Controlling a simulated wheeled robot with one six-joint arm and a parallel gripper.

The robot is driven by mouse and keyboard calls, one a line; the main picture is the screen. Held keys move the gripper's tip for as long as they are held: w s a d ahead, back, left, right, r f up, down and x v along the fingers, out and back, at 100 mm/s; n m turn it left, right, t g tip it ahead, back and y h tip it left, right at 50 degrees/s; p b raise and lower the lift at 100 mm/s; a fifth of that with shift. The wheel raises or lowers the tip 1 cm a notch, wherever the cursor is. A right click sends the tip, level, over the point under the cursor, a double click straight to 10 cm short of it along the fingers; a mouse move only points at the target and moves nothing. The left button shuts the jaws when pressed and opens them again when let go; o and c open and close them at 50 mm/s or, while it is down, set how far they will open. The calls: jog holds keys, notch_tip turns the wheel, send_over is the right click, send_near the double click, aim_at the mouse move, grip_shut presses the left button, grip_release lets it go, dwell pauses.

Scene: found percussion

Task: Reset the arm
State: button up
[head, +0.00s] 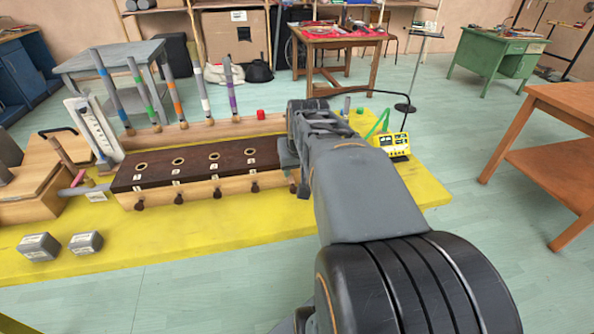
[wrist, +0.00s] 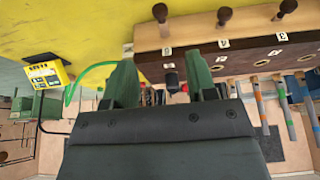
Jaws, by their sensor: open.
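My gripper (wrist: 160,82) shows in the wrist view, which is upside down. Its two green fingers are spread apart, with nothing seen between their tips. In the head view my arm reaches forward over the right end of a dark-topped wooden block (head: 216,165). The arm hides that end of the block, and the gripper itself is hard to make out there. The block has several numbered holes along its top and dark knobs on its front. It also shows in the wrist view (wrist: 236,24), beyond the fingers.
The block stands on a yellow table (head: 243,219). Several colour-banded sticks (head: 199,88) stand in a rack behind it. A yellow meter box (head: 395,145) with a green cable is right of my arm. Two grey weights (head: 86,243) lie front left. The yellow table's front middle is clear.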

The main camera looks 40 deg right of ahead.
jog(key=shift+s+r, duration=0.15)
jog(key=shift+r, duration=0.15)
jog(key=shift+f, duration=0.1)
dwell(0.3)
jog(key=s+a+r+n+y+p, duration=0.1)
jog(key=s+a+r+n+p, duration=0.1)
jog(key=a+r+p, duration=0.2)
jog(key=s+a+r+n+y+p, duration=0.1)
jog(key=s+a+r+n+p, duration=0.2)
jog(key=a+p, duration=0.8)
jog(key=shift+a+r, duration=0.45)
jog(key=shift+a, duration=0.8)
jog(key=shift+c, duration=0.4)
